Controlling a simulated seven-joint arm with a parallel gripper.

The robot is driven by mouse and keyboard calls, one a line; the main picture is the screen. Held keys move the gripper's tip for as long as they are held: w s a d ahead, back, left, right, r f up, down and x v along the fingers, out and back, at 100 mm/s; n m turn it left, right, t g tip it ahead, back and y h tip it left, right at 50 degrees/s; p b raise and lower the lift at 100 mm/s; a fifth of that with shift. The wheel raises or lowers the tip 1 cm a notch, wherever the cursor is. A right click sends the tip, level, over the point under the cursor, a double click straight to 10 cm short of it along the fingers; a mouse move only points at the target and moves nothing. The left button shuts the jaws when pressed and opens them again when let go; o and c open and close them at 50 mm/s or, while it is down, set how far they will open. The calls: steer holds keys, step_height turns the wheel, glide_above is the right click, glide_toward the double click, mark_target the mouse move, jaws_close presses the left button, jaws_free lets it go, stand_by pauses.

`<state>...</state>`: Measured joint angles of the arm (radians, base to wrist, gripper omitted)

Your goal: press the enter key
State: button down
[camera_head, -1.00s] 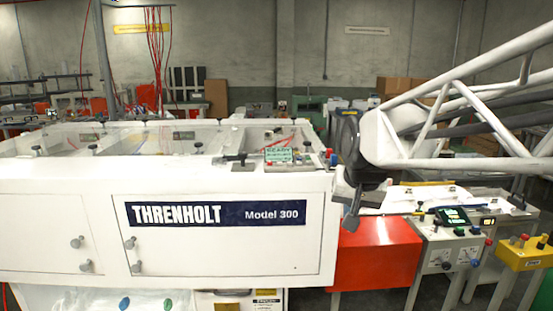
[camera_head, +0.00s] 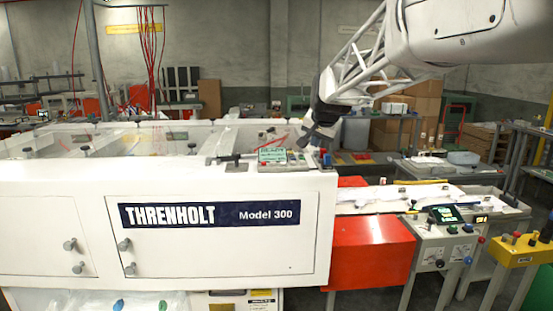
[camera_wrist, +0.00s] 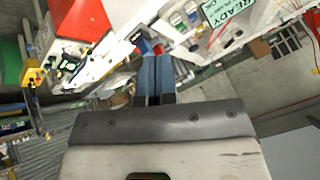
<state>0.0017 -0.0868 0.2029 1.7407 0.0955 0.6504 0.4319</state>
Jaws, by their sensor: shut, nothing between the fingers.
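The control panel with a green lit READY display (camera_head: 272,155) sits on top of the white Threnholt machine at its right end. The display also shows upside-down or tilted in the wrist view (camera_wrist: 222,10), with small coloured keys (camera_wrist: 185,17) beside it. I cannot make out which key is enter. My gripper (camera_head: 308,138) is just above and behind the panel's right part in the head view. Its two blue-grey fingers (camera_wrist: 150,58) are together and empty, with tips apart from the keys in the picture.
The white machine (camera_head: 220,245) fills the left front. A red housing (camera_head: 368,250) and a second console with a dark screen (camera_head: 447,214) stand to its right. A yellow box with knobs (camera_head: 519,250) is at the far right. Red cables hang behind.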

steer(key=m+t, duration=0.2)
glide_above(302, 159)
steer(key=shift+w+d+r, duration=0.4)
steer(key=shift+r, duration=0.05)
steer(key=shift+f, duration=0.1)
steer(key=shift+f, duration=4.35)
steer(key=shift+f, duration=0.85)
steer(key=shift+r, duration=0.8)
steer(key=shift+r, duration=0.2)
